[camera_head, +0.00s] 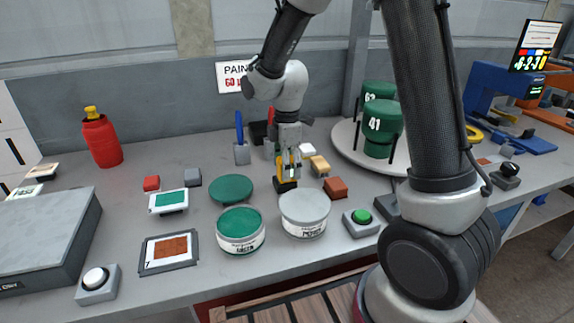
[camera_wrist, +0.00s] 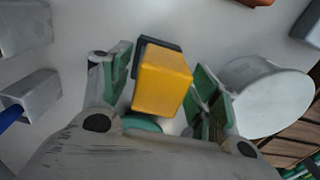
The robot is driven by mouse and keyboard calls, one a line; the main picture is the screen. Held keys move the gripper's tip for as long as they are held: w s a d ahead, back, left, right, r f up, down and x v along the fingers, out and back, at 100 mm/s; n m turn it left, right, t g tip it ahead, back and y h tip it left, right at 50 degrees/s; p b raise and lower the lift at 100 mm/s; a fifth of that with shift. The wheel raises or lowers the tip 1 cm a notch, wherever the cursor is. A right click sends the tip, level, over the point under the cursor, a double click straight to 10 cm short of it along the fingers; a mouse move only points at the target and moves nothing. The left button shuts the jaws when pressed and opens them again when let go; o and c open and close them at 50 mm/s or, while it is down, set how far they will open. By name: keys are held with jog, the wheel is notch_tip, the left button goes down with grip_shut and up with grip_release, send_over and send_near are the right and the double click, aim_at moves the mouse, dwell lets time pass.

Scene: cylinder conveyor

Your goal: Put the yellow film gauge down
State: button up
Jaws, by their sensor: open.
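The yellow film gauge (camera_wrist: 162,80) stands on the grey bench between the fingers of my open gripper (camera_wrist: 158,92) in the wrist view. Its dark end shows at its far side. Small gaps show between the gauge and the green-padded fingers. In the head view the yellow gauge (camera_head: 284,168) is partly hidden by my gripper (camera_head: 287,170), which points down just behind the round tins.
A green tin (camera_head: 240,243) and a grey-lidded tin (camera_head: 304,224) stand in front of the gauge. A green lid (camera_head: 231,189) lies to the left. A green-button box (camera_head: 361,222) is at the front edge.

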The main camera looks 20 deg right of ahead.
jog(key=shift+r, duration=0.1)
notch_tip(320, 180, up, 12)
jog(key=shift+f, duration=0.25)
jog(key=s+d+r+m+t, duration=0.2)
jog(key=s+d+r+m, duration=0.5)
jog(key=s+d, duration=0.15)
jog(key=s+d+m+t, duration=0.1)
jog(key=s+d+m, duration=0.2)
jog(key=s+m, duration=0.2)
jog(key=s+d+m+t, duration=0.1)
jog(key=s+d+m, duration=0.2)
jog(key=s+m, duration=0.3)
jog(key=s, duration=0.3)
jog(key=shift+s+d, duration=0.2)
jog(key=shift+s, duration=0.05)
